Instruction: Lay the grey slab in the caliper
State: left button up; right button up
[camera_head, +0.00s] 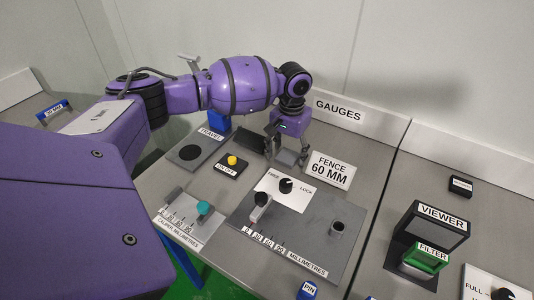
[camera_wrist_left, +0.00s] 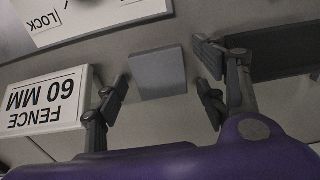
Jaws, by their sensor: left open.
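The grey slab (camera_head: 286,157) lies flat on the grey bench top, left of the "FENCE 60 MM" card. It also shows in the left wrist view (camera_wrist_left: 158,73) as a small square plate. My left gripper (camera_head: 287,148) is open above the slab. Its fingers stand on either side of the slab in the left wrist view (camera_wrist_left: 163,92), with gaps between. The caliper (camera_head: 179,222) is at the bench's front left, with a millimetre scale and a teal slider (camera_head: 205,208). No slab lies in it. My right gripper is out of view.
The "FENCE 60 MM" card (camera_head: 331,170) stands close right of the slab. A yellow button box (camera_head: 232,163) and a "TRAVEL" plate (camera_head: 191,152) are to the left. A dark metering panel (camera_head: 310,235) with knobs fills the middle front. A viewer (camera_head: 428,232) stands at right.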

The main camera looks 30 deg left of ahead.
aim_at(286, 156)
pick_arm(q)
notch_tip(286, 156, up, 12)
jog(key=shift+f+p, duration=0.15)
jog(key=shift+p, duration=0.2)
jog(key=shift+o, duration=0.5)
jog(key=f+m, duration=0.1)
jog(key=m, duration=0.1)
jog(key=f+m, duration=0.2)
jog(key=m, duration=0.1)
jog(key=shift+s+f+m, duration=0.2)
jog(key=shift+s+m, duration=0.1)
jog(key=shift+s, duration=0.1)
jog(key=m, duration=0.5)
jog(key=shift+f, duration=0.35)
jog(key=m, duration=0.6)
jog(key=shift+w+a+r, duration=0.1)
jog(key=shift+w+a, duration=0.1)
jog(key=shift+w, duration=0.05)
jog(key=shift+m, duration=0.6)
notch_tip(286, 156, down, 8)
jog(key=shift+w+d+r, duration=0.1)
jog(key=shift+w+d, duration=0.05)
jog(key=c, duration=1.4)
jog(key=shift+o, duration=0.2)
